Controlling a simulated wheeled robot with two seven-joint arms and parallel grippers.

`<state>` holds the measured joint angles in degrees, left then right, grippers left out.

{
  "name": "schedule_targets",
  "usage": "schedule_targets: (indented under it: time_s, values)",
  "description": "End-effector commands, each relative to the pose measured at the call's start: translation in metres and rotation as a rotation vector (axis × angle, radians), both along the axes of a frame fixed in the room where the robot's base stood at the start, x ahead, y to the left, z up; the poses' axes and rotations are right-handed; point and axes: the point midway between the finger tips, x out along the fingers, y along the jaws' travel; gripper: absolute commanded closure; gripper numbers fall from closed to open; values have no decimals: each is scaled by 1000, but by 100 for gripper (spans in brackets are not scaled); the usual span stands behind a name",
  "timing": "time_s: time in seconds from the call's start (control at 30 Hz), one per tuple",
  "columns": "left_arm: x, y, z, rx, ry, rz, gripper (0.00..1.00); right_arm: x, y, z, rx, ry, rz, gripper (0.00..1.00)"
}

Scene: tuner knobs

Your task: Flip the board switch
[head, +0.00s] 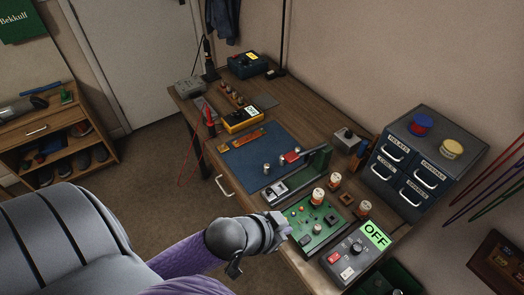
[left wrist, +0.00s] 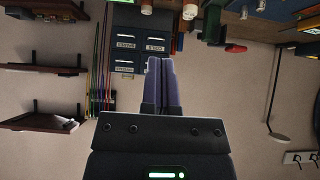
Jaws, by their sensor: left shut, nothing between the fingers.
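A grey control box (head: 350,262) stands right of the board, with a red button, a dial and a green sign (head: 376,235) reading OFF. My left gripper (head: 284,225) is at the board's left front edge; I cannot tell whether it touches the board. In the left wrist view its fingers (left wrist: 166,64) are together and empty. My right gripper is not in view.
A blue drawer cabinet (head: 415,165) stands at the right. Knobs (head: 319,196) stand close behind the board.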

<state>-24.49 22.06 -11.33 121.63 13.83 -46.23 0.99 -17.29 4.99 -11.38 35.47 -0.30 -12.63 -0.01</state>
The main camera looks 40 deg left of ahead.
Motion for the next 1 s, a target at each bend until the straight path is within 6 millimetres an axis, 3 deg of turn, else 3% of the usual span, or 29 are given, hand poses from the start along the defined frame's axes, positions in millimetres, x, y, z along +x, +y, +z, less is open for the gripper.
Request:
schedule_targets:
  time_s: [0.1,0.33,0.87,0.93,0.97,1.0]
  values:
    - [-22,8,17,2,3,-1,100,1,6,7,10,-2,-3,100]
    - [-47,17,35,1,1,-1,100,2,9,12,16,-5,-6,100]
    - [-50,18,38,1,0,1,100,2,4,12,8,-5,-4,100]
    - [-50,21,28,6,10,9,100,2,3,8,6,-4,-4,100]
    - [-50,24,16,12,20,20,100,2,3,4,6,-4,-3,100]
    - [-50,30,-8,24,44,42,100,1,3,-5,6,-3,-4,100]
